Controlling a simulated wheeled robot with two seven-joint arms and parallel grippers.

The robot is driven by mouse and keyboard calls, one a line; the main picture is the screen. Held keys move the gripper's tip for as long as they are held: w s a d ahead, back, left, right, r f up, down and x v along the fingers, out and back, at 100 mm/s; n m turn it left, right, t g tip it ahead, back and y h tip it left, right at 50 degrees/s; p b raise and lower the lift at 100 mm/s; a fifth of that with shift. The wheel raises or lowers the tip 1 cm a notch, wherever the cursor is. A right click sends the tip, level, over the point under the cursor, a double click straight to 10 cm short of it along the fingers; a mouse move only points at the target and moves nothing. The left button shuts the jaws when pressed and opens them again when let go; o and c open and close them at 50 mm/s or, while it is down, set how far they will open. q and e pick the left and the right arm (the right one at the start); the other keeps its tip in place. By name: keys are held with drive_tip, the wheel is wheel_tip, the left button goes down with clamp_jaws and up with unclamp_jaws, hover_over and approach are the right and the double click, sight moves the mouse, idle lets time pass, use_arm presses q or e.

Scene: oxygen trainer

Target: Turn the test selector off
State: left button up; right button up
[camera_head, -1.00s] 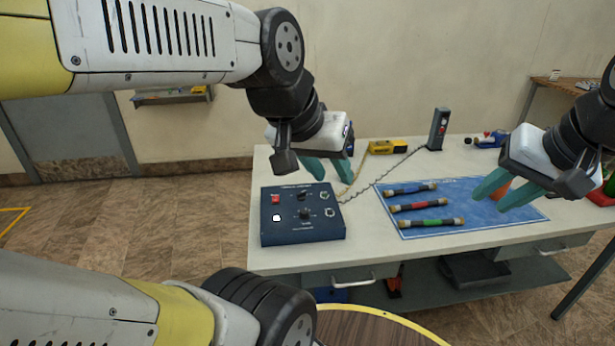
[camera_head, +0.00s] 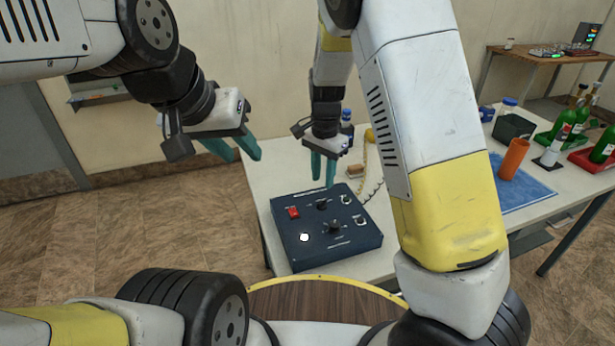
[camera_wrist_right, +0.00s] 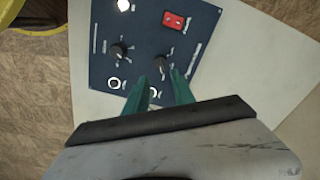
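The dark blue trainer box (camera_head: 290,254) lies on the table. Its top carries a smaller black knob (camera_head: 321,204) at the back and a larger black knob (camera_head: 335,228) in front; the labels are too small to tell which is the test selector. My right gripper (camera_head: 323,181) is open and empty, pointing down above the box's back edge. In the right wrist view its fingertips (camera_wrist_right: 159,76) straddle the line to the smaller knob (camera_wrist_right: 159,67); contact cannot be told. The larger knob (camera_wrist_right: 118,52) is further off. My left gripper (camera_head: 243,157) is open and empty, left of the box.
The box also has a red rocker switch (camera_head: 293,212), a white round button (camera_head: 304,237) and two sockets. A coiled cable (camera_head: 373,190) runs behind it. My right arm hides part of the blue mat (camera_head: 525,194). An orange cylinder (camera_head: 514,158) and green bottles stand at right.

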sight(322, 201)
wheel_tip(322, 201, down, 8)
drive_tip(key=shift+r, duration=0.1)
idle(0.4)
clamp_jaws()
